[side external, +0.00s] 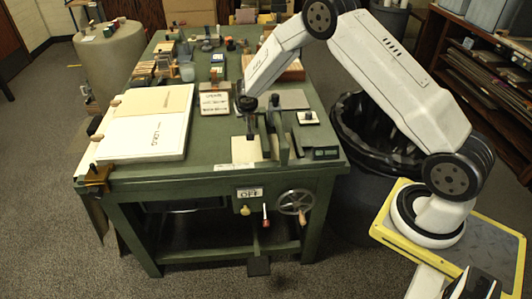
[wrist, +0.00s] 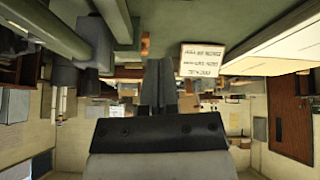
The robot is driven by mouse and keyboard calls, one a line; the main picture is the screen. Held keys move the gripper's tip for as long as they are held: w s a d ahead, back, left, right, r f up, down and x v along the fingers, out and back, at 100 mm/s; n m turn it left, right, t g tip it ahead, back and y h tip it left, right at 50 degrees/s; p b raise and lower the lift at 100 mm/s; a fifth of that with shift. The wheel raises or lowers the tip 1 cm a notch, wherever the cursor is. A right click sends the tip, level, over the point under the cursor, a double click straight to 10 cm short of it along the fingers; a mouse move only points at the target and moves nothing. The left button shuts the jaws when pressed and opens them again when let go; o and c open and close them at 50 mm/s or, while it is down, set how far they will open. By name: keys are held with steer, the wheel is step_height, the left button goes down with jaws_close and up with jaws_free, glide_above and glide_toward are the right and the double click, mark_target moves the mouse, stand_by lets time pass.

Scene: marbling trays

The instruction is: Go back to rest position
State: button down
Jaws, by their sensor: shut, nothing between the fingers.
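My gripper (side external: 249,128) hangs low over the front part of the green table (side external: 225,180), pointing down with its fingers shut and empty. In the wrist view the shut fingers (wrist: 159,82) stand side by side with nothing held between them. The fingertips are close above or beside a cream sheet (side external: 243,152) near the front edge. I cannot tell whether they touch anything.
Green upright parts (side external: 281,139) stand just right of my gripper. A labelled white block (side external: 214,103), also in the wrist view (wrist: 201,60), lies behind left. Large pale boards (side external: 143,137) lie left. A black-lined bin (side external: 375,130) stands right of the table.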

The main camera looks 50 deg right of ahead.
steer(key=s+a+r+n+y, duration=0.1)
steer(key=s+a+r+n, duration=0.1)
steer(key=s, duration=0.7)
steer(key=s+a+r+n+g+y, duration=0.1)
steer(key=s+a+r, duration=0.4)
steer(key=s, duration=0.5)
steer(key=s+a+r+n+g+y, duration=0.1)
steer(key=s+a+r+n, duration=0.3)
steer(key=s, duration=0.6)
steer(key=a+y, duration=0.1)
steer(key=a, duration=0.1)
steer(key=shift+s+a+r, duration=0.25)
steer(key=shift+a, duration=0.05)
steer(key=shift+w, duration=0.1)
steer(key=w+d+f+t, duration=0.1)
steer(key=w+d+f, duration=0.1)
steer(key=w, duration=0.7)
steer(key=w+d+f+t, duration=0.1)
steer(key=w+f, duration=0.2)
steer(key=w, duration=0.7)
steer(key=shift+t, duration=0.6)
steer(key=shift+w+d+f, duration=1)
steer(key=shift+w+f, duration=0.8)
steer(key=shift+w, duration=0.15)
steer(key=shift+w+d+f, duration=0.95)
steer(key=shift+w+f, duration=0.9)
steer(key=shift+w, duration=0.15)
steer(key=shift+w+d+f, duration=1)
steer(key=shift+w+f, duration=0.8)
steer(key=shift+w, duration=0.15)
